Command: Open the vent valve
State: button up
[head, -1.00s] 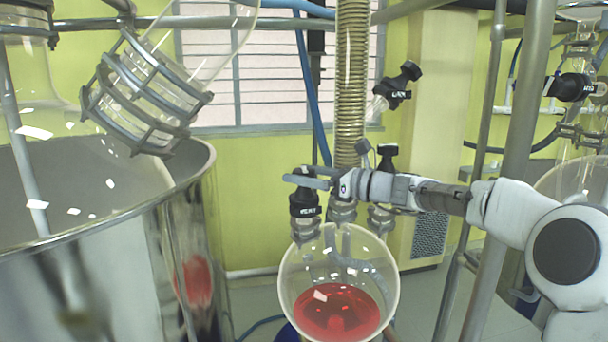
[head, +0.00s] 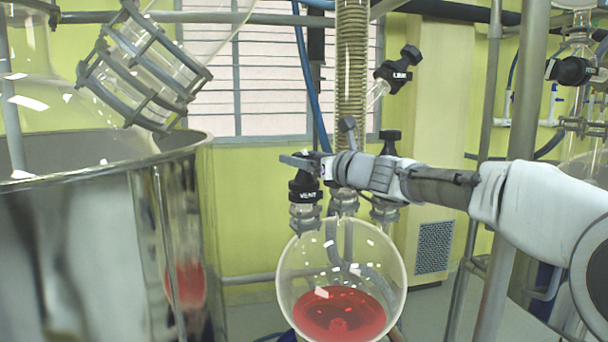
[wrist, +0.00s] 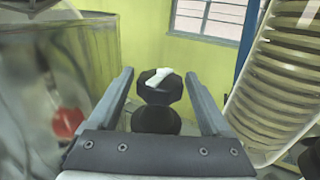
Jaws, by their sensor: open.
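The vent valve (head: 305,191) is a black cap with a white "VENT" label, on the left neck of a round glass flask (head: 340,262) that holds red liquid. My gripper (head: 298,160) is at the top of this valve in the head view, coming in from the right. In the wrist view the black valve knob (wrist: 159,87), with a white mark on top, sits between the two open fingers of my gripper (wrist: 158,80). Gaps show on both sides, so the fingers look apart from it. The lower valve body is partly hidden by the gripper's base.
A coiled glass column (head: 352,70) rises just right of the valve. A black-capped neck (head: 389,145) and a labelled black valve (head: 397,72) are farther right. A large metal vessel (head: 120,230) stands left. Free space lies between vessel and flask.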

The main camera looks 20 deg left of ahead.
jog(key=shift+f+m+t+h+b, duration=0.15)
jog(key=shift+m+t+h+b, duration=0.7)
jog(key=shift+b, duration=0.6)
jog(key=shift+f+m+t+h+b, duration=0.1)
jog(key=shift+m+t+h+b, duration=0.75)
jog(key=shift+b, duration=0.55)
jog(key=shift+r+t+h, duration=0.25)
jog(key=shift+t+h, duration=0.05)
jog(key=shift+t, duration=0.1)
jog(key=c, duration=1.1)
jog(key=shift+d+r+g+y+p, duration=0.1)
jog(key=shift+r+g+y+p, duration=0.25)
jog(key=shift+p, duration=0.4)
jog(key=n+g+y+p, duration=0.3)
jog(key=p, duration=0.2)
jog(key=shift+f, duration=0.1)
jog(key=n+g+y+p, duration=0.1)
jog(key=n+g+p, duration=0.1)
jog(key=g+p, duration=0.1)
jog(key=shift+y+p, duration=0.35)
jog(key=shift+p, duration=0.2)
jog(key=n+g+y+p, duration=0.1)
jog(key=n+g+p, duration=0.1)
jog(key=p, duration=0.4)
jog(key=shift+n+g+p, duration=0.3)
jog(key=shift+g+p, duration=0.05)
jog(key=shift+g, duration=0.4)
jog(key=shift+f+n+g+p, duration=0.15)
jog(key=shift+n+g+p, duration=0.2)
jog(key=shift+p, duration=0.35)
